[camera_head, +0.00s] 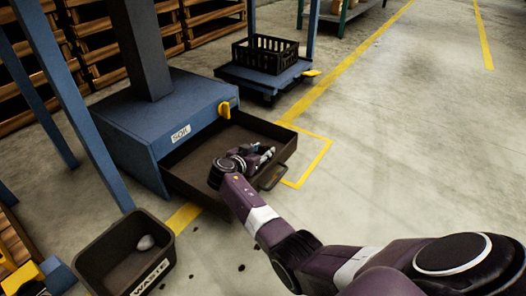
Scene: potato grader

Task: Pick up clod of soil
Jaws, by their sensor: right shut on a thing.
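My right gripper (264,155) reaches from the lower right into the dark brown tray (192,184) that sticks out of the blue machine. Its fingers are low inside the tray and shut on the clod of soil. The clod is small and dark here and almost wholly hidden by the fingers, so its shape cannot be made out. No other clod shows clearly in the tray. My left gripper is not in view.
A dark bin marked WASTE (92,262) stands at the lower left with a grey lump (146,243) in it. A black crate (262,55) sits on a blue stand behind the tray. Blue posts rise at left. The floor at right is free, with yellow lines.

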